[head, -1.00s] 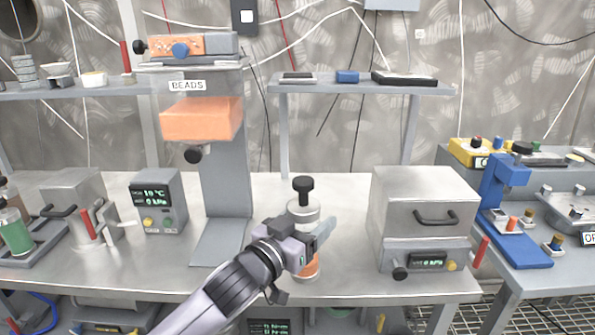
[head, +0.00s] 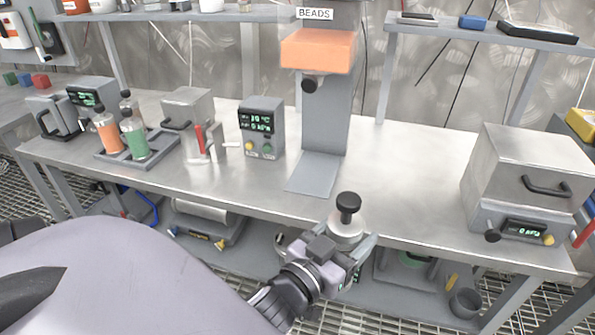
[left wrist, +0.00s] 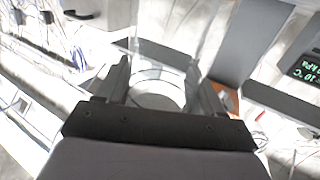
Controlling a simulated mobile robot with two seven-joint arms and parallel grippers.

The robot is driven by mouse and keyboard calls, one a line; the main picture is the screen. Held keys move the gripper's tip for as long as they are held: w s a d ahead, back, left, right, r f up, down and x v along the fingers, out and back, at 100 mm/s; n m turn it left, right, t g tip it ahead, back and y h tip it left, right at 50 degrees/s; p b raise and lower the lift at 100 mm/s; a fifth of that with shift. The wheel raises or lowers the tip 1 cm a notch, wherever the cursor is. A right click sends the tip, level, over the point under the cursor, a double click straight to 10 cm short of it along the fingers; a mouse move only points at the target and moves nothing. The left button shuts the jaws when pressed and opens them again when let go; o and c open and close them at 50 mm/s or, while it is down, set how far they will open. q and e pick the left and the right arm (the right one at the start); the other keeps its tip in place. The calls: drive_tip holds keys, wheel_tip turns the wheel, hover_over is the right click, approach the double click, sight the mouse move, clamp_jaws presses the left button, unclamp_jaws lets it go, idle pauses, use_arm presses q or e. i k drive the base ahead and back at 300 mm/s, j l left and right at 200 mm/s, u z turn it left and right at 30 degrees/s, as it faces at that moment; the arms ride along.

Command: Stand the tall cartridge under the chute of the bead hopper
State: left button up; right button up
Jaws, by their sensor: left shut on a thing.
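The tall cartridge has a steel cap (head: 347,232) with a black knob on top, and looks roughly upright. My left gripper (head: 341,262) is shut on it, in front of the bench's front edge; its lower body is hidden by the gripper. In the left wrist view the clear cartridge wall (left wrist: 162,75) shows between the two fingers. The bead hopper (head: 318,51) is an orange box under the BEADS sign. Its dark chute (head: 311,84) hangs above a grey base plate (head: 315,176). That plate is bare, behind and left of the cartridge. My right gripper is not in view.
A gauge box (head: 262,128) stands left of the hopper. Farther left is a rack (head: 140,157) with orange and green cartridges. A steel oven-like box (head: 528,180) stands at right. The bench top (head: 405,185) between hopper and that box is clear.

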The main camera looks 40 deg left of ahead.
sight(314, 176)
drive_tip(key=i+j+u, duration=0.1)
drive_tip(key=i+u, duration=0.15)
drive_tip(key=u, duration=0.15)
drive_tip(key=i+u, duration=0.25)
drive_tip(key=u, duration=0.2)
drive_tip(key=i, duration=0.5)
drive_tip(key=j+u, duration=0.05)
drive_tip(key=j, duration=0.05)
